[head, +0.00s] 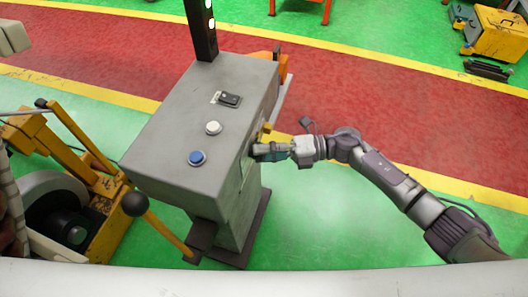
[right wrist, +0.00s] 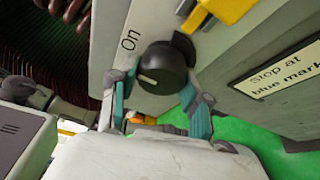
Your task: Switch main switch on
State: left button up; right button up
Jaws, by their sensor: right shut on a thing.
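The main switch is a round black knob (right wrist: 163,68) on the side of the grey control cabinet (head: 205,110). In the right wrist view it carries a short white mark on its left part, below the printed word "On" (right wrist: 130,42). A yellow plate (right wrist: 225,10) is behind its upper right. My right gripper (right wrist: 157,88) has its teal fingers on either side of the knob and is shut on it. My left gripper is not in view.
The cabinet top has a blue button (head: 197,158), a white button (head: 213,128) and a black rocker switch (head: 230,99). A sign (right wrist: 284,68) is right of the knob.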

jog(key=o, duration=1.2)
jog(key=shift+c, duration=0.2)
jog(key=shift+d, duration=0.15)
jog(key=d, duration=1.1)
jog(key=shift+w+d+r, duration=0.35)
jog(key=shift+w+r, duration=0.1)
